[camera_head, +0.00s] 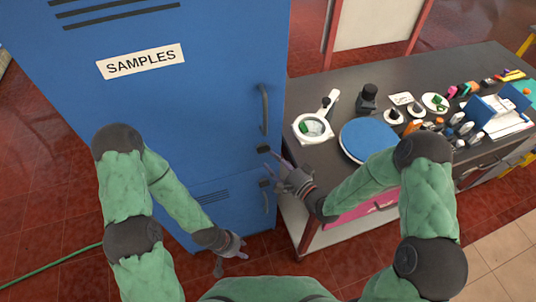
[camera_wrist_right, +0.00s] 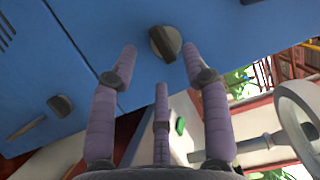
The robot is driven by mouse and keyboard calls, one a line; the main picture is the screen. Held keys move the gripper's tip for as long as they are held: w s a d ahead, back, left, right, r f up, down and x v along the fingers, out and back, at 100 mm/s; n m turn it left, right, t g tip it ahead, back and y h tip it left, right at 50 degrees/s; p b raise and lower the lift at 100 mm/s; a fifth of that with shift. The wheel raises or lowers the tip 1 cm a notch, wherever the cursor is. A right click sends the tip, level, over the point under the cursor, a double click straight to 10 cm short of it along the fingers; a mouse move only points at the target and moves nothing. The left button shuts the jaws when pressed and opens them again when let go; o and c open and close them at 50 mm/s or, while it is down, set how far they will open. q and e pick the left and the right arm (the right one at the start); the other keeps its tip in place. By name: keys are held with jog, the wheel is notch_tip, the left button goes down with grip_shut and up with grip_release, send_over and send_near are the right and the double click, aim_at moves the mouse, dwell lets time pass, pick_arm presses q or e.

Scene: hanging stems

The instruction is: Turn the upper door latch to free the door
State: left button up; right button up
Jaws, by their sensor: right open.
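The upper door latch (camera_head: 263,149) is a small dark knob at the right edge of the blue SAMPLES cabinet's upper door (camera_head: 190,110). In the right wrist view the round latch (camera_wrist_right: 165,43) shows with a ridge across it. My right gripper (camera_head: 276,163) is open and empty beside it. Its fingertips (camera_wrist_right: 160,55) lie on either side of the latch in the wrist view; I cannot tell whether they touch it. My left gripper (camera_head: 234,254) looks open and empty, low in front of the cabinet, away from the latch.
A lower latch (camera_head: 264,184) and lower handle (camera_head: 265,203) sit below; the upper handle (camera_head: 264,108) is above. A dark workbench (camera_head: 300,88) stands at right with a magnifier (camera_head: 314,127), a blue disc (camera_head: 368,140) and small items.

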aim_at(266, 143)
jog(key=shift+x, duration=1.9)
jog(key=shift+c, duration=0.3)
grip_shut()
